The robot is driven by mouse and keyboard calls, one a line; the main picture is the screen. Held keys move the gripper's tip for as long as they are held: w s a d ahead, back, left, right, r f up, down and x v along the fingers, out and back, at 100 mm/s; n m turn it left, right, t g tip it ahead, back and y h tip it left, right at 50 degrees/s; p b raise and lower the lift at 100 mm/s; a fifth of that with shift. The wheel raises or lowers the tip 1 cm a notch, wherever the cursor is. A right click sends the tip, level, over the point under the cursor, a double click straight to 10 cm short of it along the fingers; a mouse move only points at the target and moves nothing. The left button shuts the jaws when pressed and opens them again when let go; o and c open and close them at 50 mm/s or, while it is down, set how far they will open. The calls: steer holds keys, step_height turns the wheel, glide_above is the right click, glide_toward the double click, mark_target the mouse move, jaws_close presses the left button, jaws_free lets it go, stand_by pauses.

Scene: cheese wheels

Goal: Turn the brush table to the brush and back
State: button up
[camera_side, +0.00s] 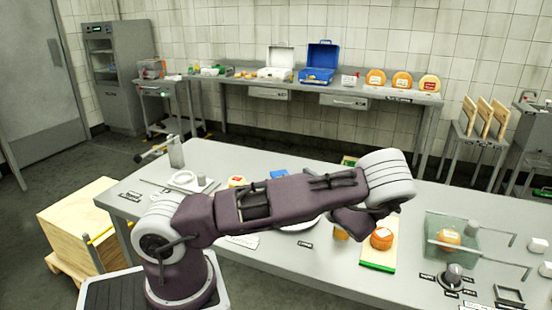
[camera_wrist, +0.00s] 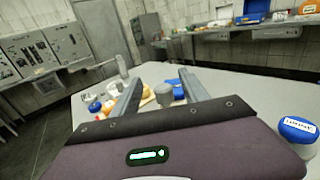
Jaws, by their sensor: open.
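My gripper (camera_wrist: 160,80) is open, with its two grey fingers spread in the wrist view. A grey cylindrical piece (camera_wrist: 165,96) shows between the fingers, in line with them; I cannot tell its distance. In the side view my arm hides the gripper. A white round plate (camera_side: 298,226) is partly hidden behind my arm; I cannot tell if it is the brush table. I cannot clearly make out the brush. An orange cheese wheel (camera_side: 381,239) sits on a board right of my arm.
A clear box (camera_side: 430,232) with an orange cheese (camera_side: 448,237) stands right on the grey table (camera_side: 330,285). A dark knob (camera_side: 453,275) is in front of it. A blue piece (camera_wrist: 179,91) lies near the fingers in the wrist view. The table's front middle is mostly clear.

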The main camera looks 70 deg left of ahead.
step_height(320, 180, up, 19)
steer(key=s+n+h, duration=0.1)
steer(key=s+h, duration=0.1)
steer(key=s+d+f+n+t+h, duration=0.2)
steer(key=s+d+n+t+h, duration=0.1)
steer(key=s+d+n+h, duration=0.8)
steer(key=d+h, duration=0.1)
steer(key=d, duration=0.4)
steer(key=shift+s+d+f, duration=0.15)
steer(key=shift+s+f, duration=0.15)
steer(key=shift+s, duration=0.05)
